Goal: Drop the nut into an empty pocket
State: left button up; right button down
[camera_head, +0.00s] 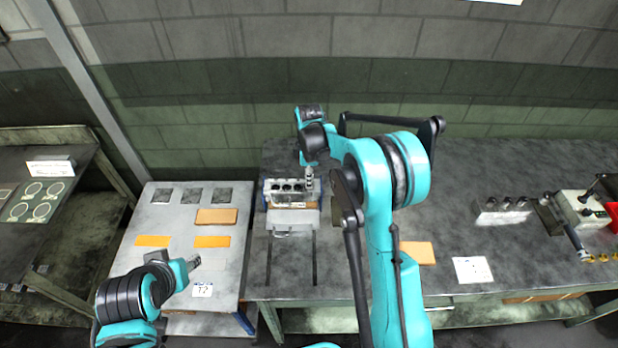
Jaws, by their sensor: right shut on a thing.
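A pale block (285,198) with a row of several dark round pockets stands at the back left of the dark bench. My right gripper (309,183) points down at the block's right end, shut on the nut. The nut is too small and too hidden between the fingers to make out. I cannot tell whether the fingertips touch the block or hover just over it, or whether any pocket is filled. My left gripper (194,263) is low over the left table, apart from the block; its finger opening is not clear.
The left table (184,220) has square recesses and orange plates (216,216). On the bench (460,210) are another orange plate (419,253), a white label card (472,270), a small block with upright pins (502,213) and a control box (583,207). My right arm covers the bench's middle.

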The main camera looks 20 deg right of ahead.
jog(key=shift+f, duration=0.2)
jog(key=c, duration=1.3)
grip_release()
jog(key=shift+r, duration=0.1)
notch_tip(320, 180, up, 12)
jog(key=shift+s+f, duration=0.1)
jog(key=shift+f, duration=0.1)
